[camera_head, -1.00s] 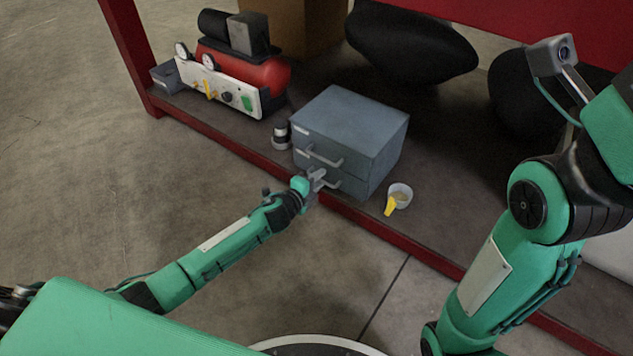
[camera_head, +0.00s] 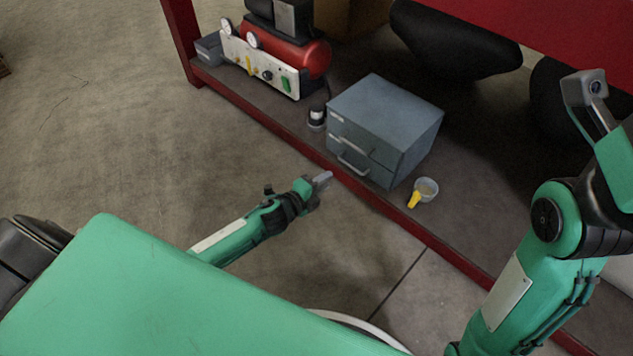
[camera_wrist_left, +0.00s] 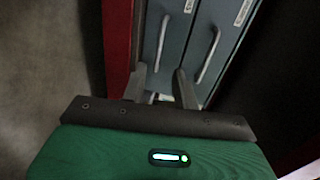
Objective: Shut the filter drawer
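The grey-blue cabinet (camera_head: 400,112) stands on the low shelf, with two stacked drawers facing me. Both drawer fronts look about flush in the head view. The lower drawer's handle (camera_head: 352,167) shows clearly. In the left wrist view the lower drawer front (camera_wrist_left: 150,40) and the upper drawer front (camera_wrist_left: 208,35) each carry a bar handle and a pale label, too small to read. My left gripper (camera_head: 324,179) is in front of the lower drawer, apart from its handle. Its fingers (camera_wrist_left: 160,88) are spread and empty. My right arm shows, but its gripper does not.
The shelf's red front edge (camera_head: 262,124) runs between my left gripper and the cabinet. A dark jar (camera_head: 317,117) and a red compressor (camera_head: 300,58) are to the left. The floor in front is open.

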